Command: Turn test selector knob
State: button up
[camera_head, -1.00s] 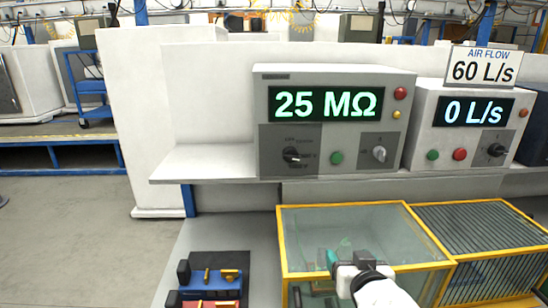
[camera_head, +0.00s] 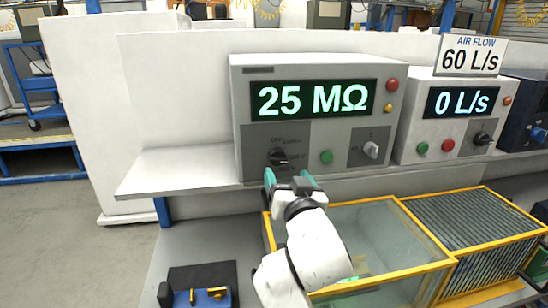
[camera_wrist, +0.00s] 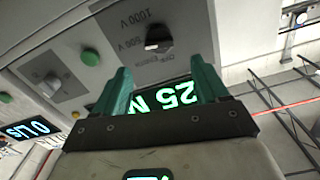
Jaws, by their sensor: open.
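The black test selector knob (camera_head: 278,157) is on the dark panel at the lower left of the grey tester (camera_head: 243,130), whose display reads 25 MΩ. In the wrist view the knob (camera_wrist: 158,45) shows beyond the fingertips, in line with the gap, with the labels 500 V and 1000 V beside it. My gripper (camera_head: 290,174) is in front of and just below the knob in the head view. Its two green fingers (camera_wrist: 165,80) are apart with nothing between them. The fingers look clear of the knob.
A green button (camera_head: 327,157) and a grey knob (camera_head: 371,149) are right of the selector. An air-flow unit (camera_head: 415,128) reading 0 L/s stands further right. A yellow-framed glass box (camera_head: 385,232) is below the shelf edge (camera_head: 180,178).

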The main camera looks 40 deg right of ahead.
aim_at(279, 161)
jog(key=p+x, duration=0.2)
jog(key=x, duration=0.7)
jog(key=c, duration=1)
jog(key=shift+o, duration=0.2)
